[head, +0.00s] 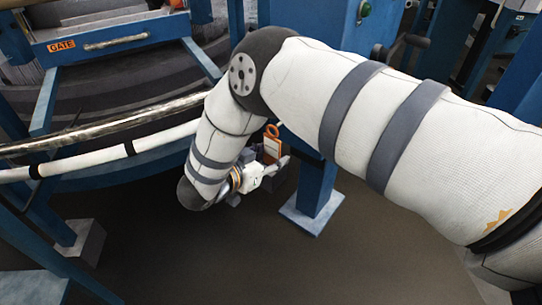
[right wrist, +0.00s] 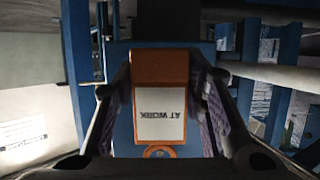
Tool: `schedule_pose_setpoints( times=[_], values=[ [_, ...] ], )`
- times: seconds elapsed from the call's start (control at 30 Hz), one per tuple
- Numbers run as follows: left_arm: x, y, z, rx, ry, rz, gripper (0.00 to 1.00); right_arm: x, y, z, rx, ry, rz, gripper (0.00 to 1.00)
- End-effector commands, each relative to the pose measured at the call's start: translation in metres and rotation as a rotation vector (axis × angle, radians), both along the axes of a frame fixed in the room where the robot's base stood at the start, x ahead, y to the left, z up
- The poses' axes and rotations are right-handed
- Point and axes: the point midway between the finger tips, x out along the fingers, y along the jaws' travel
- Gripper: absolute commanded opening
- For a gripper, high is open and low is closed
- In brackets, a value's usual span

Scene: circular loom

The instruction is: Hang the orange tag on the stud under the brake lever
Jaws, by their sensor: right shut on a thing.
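The orange tag (head: 272,149) has a white panel and a loop at its top in the head view. In the right wrist view the tag (right wrist: 161,97) lies between the finger pads, its "AT WORK" print upside down and its holed end at the bottom. My right gripper (head: 277,164) is shut on it, low beside a blue post. A dark handle (head: 408,42) behind my arm may be the brake lever; I cannot tell for sure. I cannot make out the stud. My left gripper is out of view.
The blue post (head: 316,190) stands on a foot plate (head: 311,213) close to the gripper. The loom's curved rails and a blue gate (head: 95,40) fill the left. The dark floor (head: 250,265) in front is clear.

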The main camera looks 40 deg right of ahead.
Motion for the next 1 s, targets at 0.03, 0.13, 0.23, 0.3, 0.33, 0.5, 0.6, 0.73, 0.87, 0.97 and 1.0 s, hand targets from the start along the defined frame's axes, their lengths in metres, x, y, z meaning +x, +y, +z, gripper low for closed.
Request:
schedule_pose_setpoints(
  times=[0.03,0.13,0.23,0.3,0.33,0.5,0.6,0.73,0.87,0.97,1.0],
  values=[
    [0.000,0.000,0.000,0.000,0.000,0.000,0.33,0.000,0.000,0.000,0.000,0.000,0.000,0.05],
    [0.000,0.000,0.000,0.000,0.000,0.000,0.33,0.000,-0.001,0.000,0.000,0.000,0.000,0.05],
    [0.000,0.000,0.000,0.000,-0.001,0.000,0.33,0.001,-0.004,0.000,-0.001,-0.001,-0.001,0.05],
    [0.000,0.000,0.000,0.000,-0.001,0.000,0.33,0.001,-0.006,0.000,-0.001,-0.001,-0.001,0.05],
    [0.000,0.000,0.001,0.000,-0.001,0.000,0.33,0.002,-0.007,0.000,-0.001,-0.001,-0.001,0.05],
    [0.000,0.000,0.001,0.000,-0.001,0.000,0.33,0.003,-0.011,0.000,-0.001,-0.001,-0.001,0.05],
    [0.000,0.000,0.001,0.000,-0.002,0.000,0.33,0.004,-0.014,0.000,-0.001,0.000,-0.001,0.05],
    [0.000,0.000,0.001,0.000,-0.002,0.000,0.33,0.004,-0.018,0.000,0.000,0.000,0.000,0.05],
    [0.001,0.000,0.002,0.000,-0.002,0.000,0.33,0.005,-0.021,0.000,-0.001,0.000,0.000,0.05],
    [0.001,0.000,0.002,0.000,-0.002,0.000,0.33,0.005,-0.022,0.000,-0.001,0.000,0.000,0.05],
    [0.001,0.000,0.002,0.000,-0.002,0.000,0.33,0.005,-0.022,0.000,-0.001,0.000,0.000,0.05]
  ],
)
